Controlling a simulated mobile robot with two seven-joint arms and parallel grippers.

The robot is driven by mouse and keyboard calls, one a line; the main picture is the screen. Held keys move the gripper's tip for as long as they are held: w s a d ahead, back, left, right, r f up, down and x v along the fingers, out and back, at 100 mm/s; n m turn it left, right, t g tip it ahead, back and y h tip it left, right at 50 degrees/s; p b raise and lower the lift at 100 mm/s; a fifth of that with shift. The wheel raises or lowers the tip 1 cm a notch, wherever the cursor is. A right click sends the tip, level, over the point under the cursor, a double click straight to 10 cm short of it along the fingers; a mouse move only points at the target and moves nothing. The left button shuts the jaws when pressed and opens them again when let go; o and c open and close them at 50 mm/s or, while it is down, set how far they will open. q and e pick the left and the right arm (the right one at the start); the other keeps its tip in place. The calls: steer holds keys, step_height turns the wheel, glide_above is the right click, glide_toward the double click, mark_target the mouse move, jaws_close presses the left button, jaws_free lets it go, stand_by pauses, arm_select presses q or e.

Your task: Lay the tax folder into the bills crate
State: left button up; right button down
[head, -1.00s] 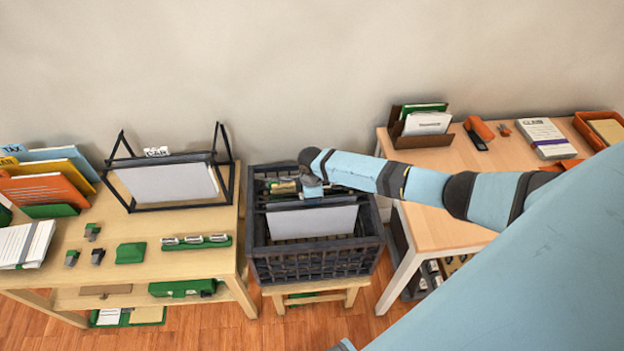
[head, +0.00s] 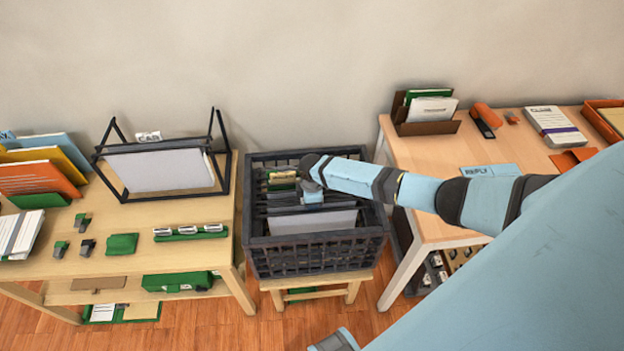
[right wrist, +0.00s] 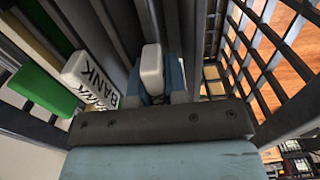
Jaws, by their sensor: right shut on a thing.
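My right gripper (head: 312,190) reaches down into the black slatted crate (head: 318,250) on the low wooden stool. It is shut on a folder with a pale front sheet (head: 312,222), which I take as the tax folder; its label cannot be read. The folder stands upright inside the crate, behind the front wall. No label on the crate is readable.
The left table holds a black wire rack (head: 222,178) with a pale-fronted folder, coloured folders (head: 38,180) and small green items. The right table holds a brown file holder (head: 428,128), a blue REPLY card (head: 490,170) and an orange tray (head: 590,110). Other folders fill the crate's back.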

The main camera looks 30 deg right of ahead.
steer(key=shift+f, duration=0.15)
steer(key=shift+f, duration=0.1)
steer(key=shift+f, duration=0.25)
stand_by(0.3)
steer(key=c, duration=1.1)
jaws_free()
step_height(320, 180, up, 14)
steer(key=shift+f+p, duration=0.1)
steer(key=shift+p, duration=0.65)
